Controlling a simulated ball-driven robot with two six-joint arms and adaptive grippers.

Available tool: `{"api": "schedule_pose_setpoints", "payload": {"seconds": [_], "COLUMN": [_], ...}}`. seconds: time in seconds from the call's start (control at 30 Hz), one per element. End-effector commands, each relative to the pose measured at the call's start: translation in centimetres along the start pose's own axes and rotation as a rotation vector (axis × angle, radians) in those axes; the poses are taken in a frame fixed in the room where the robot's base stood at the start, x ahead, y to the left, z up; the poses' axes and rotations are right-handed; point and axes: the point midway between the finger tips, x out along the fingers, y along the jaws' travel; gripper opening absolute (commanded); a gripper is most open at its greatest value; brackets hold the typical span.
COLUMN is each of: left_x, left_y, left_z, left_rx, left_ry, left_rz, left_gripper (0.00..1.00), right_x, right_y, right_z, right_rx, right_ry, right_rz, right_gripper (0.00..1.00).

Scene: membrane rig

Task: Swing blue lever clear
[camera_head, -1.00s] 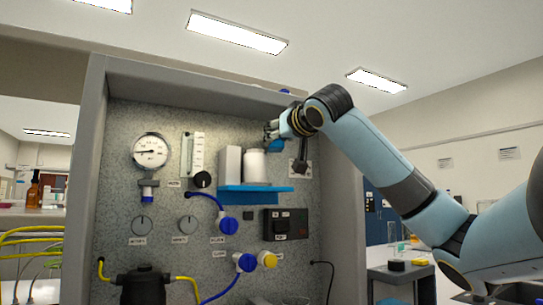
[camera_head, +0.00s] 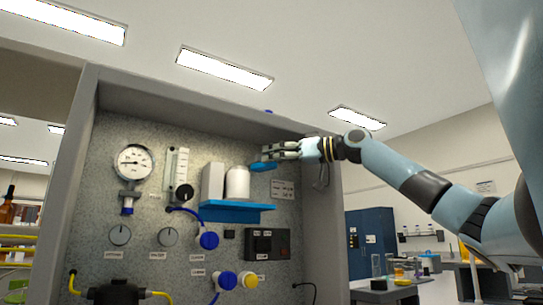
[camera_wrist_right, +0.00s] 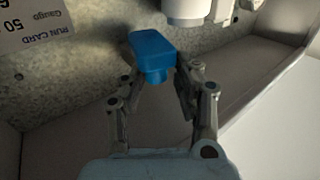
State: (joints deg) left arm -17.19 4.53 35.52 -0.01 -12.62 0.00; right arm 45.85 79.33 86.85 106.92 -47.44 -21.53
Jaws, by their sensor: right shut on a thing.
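The blue lever (camera_head: 262,166) is high on the speckled panel, right of and a little above the white jar. My right gripper (camera_head: 268,155) reaches in from the right and is shut on the lever. In the right wrist view the lever (camera_wrist_right: 150,52) shows as a blue block with a short stub between the fingertips (camera_wrist_right: 157,80). The lever's pivot is hidden in the head view. My left gripper is not in view.
A blue shelf (camera_head: 233,212) below carries the white jar (camera_head: 237,182) and a white box (camera_head: 213,181), close to the lever. The rig's grey right side wall (camera_head: 322,235) stands beside my wrist.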

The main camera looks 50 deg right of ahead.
Motion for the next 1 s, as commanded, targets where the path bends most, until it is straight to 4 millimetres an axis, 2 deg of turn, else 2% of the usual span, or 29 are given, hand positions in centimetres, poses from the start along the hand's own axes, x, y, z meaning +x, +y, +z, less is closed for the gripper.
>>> {"api": "schedule_pose_setpoints", "payload": {"seconds": [0.4,1.0], "left_x": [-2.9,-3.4], "left_y": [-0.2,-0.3], "left_z": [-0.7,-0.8], "left_rx": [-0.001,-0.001], "left_ry": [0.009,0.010], "left_rz": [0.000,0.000], "left_gripper": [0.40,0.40], "right_x": [-0.2,-0.2], "right_y": [1.3,1.6], "right_z": [-0.2,0.3], "right_rx": [0.001,-0.002], "right_ry": [-0.002,-0.011], "right_rz": [-0.247,-0.303], "right_gripper": [0.00,0.00]}}
